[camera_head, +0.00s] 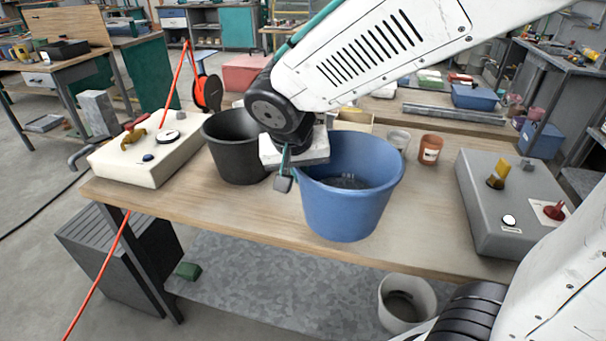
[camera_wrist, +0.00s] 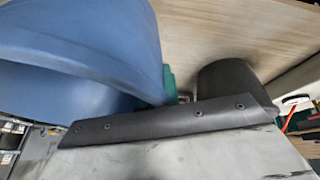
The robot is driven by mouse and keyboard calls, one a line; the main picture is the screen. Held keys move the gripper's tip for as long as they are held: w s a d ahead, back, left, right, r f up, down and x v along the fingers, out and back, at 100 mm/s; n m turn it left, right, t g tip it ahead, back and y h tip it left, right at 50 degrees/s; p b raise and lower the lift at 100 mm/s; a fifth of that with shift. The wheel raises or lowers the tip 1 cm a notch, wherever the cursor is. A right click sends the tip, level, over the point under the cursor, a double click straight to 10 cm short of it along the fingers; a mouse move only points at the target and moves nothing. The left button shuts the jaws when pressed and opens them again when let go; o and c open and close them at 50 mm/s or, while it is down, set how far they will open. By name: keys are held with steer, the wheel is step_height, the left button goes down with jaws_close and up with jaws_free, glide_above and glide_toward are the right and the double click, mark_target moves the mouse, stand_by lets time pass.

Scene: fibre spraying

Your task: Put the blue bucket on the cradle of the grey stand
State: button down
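The blue bucket (camera_head: 350,205) is upright at the front middle of the workbench; I cannot tell if its base touches the top. It also fills the upper left of the wrist view (camera_wrist: 90,50). My gripper (camera_head: 287,178) is at the bucket's left rim, with a grey fingertip just outside the wall. The other finger is hidden, so I cannot tell if the rim is held. A teal finger part shows beside the bucket in the wrist view.
A black bucket (camera_head: 228,160) stands just left of my gripper. A cream box (camera_head: 135,165) is at the left end. An orange-brown cup (camera_head: 430,150) and a grey cup (camera_head: 398,140) stand behind the blue bucket. Bare wood (camera_head: 425,225) lies between bucket and grey stand.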

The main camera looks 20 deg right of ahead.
steer(key=w+d+f, duration=0.4)
steer(key=w+d, duration=0.2)
steer(key=w, duration=0.5)
steer(key=shift+d+f, duration=0.35)
steer(key=shift+d, duration=0.05)
steer(key=shift+f, duration=0.15)
steer(key=c, duration=1.6)
jaws_free()
steer(key=shift+c, duration=0.2)
